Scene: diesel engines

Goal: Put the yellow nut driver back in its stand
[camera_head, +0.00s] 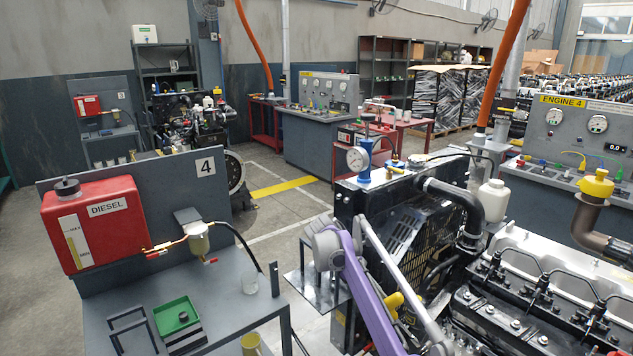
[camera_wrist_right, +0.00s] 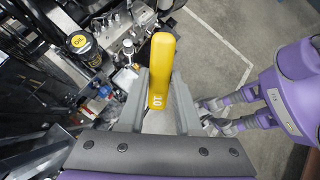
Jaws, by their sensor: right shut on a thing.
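In the right wrist view, the yellow nut driver (camera_wrist_right: 162,62) shows its rounded handle, marked 10, between the two grey fingers of my right gripper (camera_wrist_right: 160,100). The gripper is shut on the handle. The driver's shaft is hidden. In the head view a purple and grey arm of mine crosses the lower middle, and its gripper cannot be made out. A yellow piece (camera_head: 394,304) shows beside that arm; I cannot tell whether it is the driver. I cannot make out the driver's stand. My left gripper is not seen clearly in either view.
The engine (camera_head: 535,300) fills the right.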

